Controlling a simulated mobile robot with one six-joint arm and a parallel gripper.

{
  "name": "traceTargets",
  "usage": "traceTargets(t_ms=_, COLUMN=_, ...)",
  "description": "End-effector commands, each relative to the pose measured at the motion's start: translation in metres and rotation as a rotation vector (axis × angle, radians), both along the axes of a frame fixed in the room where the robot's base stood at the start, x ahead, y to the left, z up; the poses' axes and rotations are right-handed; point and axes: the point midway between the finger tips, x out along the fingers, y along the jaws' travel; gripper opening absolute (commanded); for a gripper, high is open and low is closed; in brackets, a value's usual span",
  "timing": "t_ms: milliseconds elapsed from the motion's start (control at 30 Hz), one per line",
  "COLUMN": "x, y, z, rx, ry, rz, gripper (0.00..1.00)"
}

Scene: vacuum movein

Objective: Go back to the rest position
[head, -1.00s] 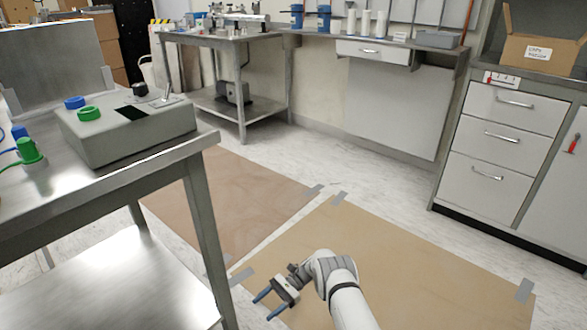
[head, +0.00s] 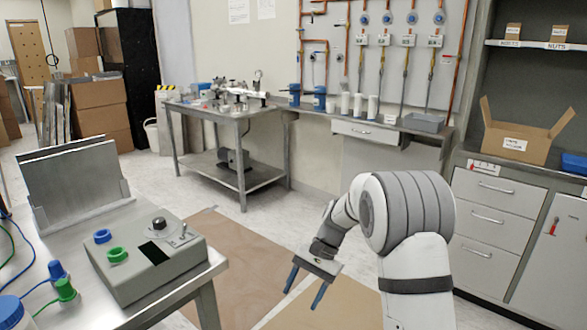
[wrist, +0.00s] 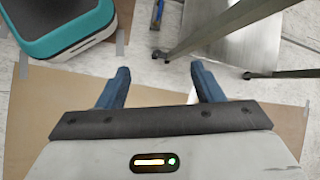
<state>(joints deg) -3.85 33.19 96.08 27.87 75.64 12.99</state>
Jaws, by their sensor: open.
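My gripper (head: 306,286) is open and empty in the head view. Its two blue fingers point down and to the left, above the floor near the brown floor sheets (head: 330,309). In the wrist view my gripper (wrist: 158,80) also shows open, with nothing between its fingers. Below it are a tan sheet, pale floor and the legs of a metal table.
A steel table (head: 200,290) with a grey control box (head: 150,262) stands at left. A workbench (head: 226,112) is at the back. Grey drawers (head: 490,215) and an open cardboard box (head: 520,140) are at right.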

Motion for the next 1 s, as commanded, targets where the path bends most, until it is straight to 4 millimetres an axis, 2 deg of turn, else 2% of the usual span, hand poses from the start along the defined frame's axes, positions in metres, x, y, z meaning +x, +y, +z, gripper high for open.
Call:
traceTargets(t_ms=33, x=-0.011, y=-0.008, z=0.037, rx=-0.019, ry=-0.044, rz=0.013, gripper=0.6)
traceTargets(t_ms=100, x=-0.026, y=-0.019, z=0.067, rx=-0.047, ry=-0.098, rz=0.034, gripper=0.6)
traceTargets(t_ms=300, x=-0.075, y=-0.048, z=0.144, rx=-0.131, ry=-0.254, rz=0.1, gripper=0.6)
traceTargets(t_ms=500, x=-0.129, y=-0.077, z=0.208, rx=-0.221, ry=-0.407, rz=0.169, gripper=0.6)
traceTargets(t_ms=733, x=-0.191, y=-0.105, z=0.261, rx=-0.326, ry=-0.573, rz=0.259, gripper=0.6)
traceTargets(t_ms=900, x=-0.224, y=-0.12, z=0.279, rx=-0.386, ry=-0.662, rz=0.311, gripper=0.6)
traceTargets(t_ms=1000, x=-0.234, y=-0.124, z=0.283, rx=-0.407, ry=-0.69, rz=0.329, gripper=0.6)
